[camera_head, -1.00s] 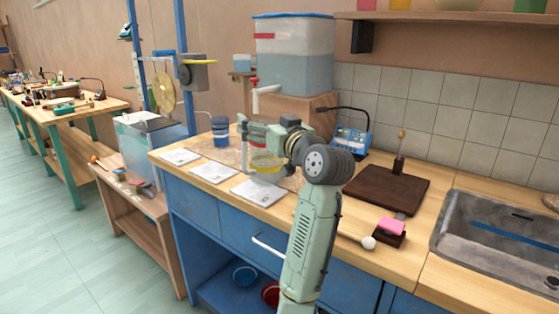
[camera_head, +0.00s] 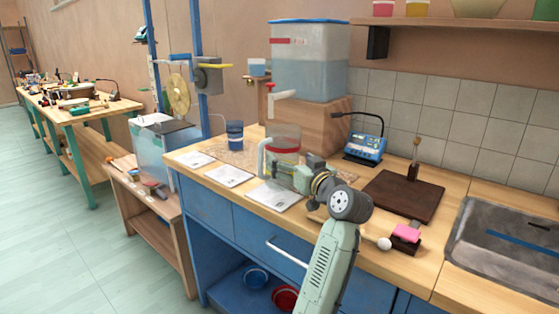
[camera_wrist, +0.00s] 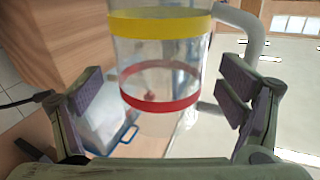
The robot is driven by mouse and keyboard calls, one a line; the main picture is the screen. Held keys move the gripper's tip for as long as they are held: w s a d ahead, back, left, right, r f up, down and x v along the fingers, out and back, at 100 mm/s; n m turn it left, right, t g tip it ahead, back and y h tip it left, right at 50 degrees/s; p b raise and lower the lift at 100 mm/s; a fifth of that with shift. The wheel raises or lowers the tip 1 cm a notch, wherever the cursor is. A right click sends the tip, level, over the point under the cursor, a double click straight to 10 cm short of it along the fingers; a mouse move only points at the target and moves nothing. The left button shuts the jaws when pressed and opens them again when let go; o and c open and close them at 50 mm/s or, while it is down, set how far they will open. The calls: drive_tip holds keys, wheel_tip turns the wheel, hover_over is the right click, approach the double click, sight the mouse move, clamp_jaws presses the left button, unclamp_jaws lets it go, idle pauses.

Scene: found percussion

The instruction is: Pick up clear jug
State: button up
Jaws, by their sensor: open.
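The clear jug (camera_wrist: 150,60) stands upright in the wrist view, see-through, with a yellow band above, a red band below and a pale handle (camera_wrist: 250,35) at its right. In the head view the jug (camera_head: 284,140) stands on the counter below the tank's tap, its handle at the left. My gripper (camera_wrist: 160,95) is open, with one finger pad at each side of the jug in the wrist view. I see gaps between the pads and the jug wall. In the head view my gripper (camera_head: 282,177) is low at the jug's front, hiding its lower part.
A water tank (camera_head: 308,60) with a tap (camera_head: 280,93) stands on a wooden block (camera_head: 325,120) behind the jug. A blue cup (camera_head: 235,135) stands to the left. White sheets (camera_head: 229,175) lie along the front edge. A dark board (camera_head: 403,196) lies to the right.

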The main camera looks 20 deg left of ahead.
drive_tip(key=p+x, duration=0.1)
drive_tip(key=x, duration=0.3)
drive_tip(key=shift+s+r, duration=0.1)
drive_tip(key=shift+r, duration=0.05)
drive_tip(key=shift+w+a, duration=0.3)
drive_tip(key=shift+w, duration=0.05)
drive_tip(key=shift+c, duration=0.6)
drive_tip(key=c, duration=1)
drive_tip(key=shift+c, duration=0.2)
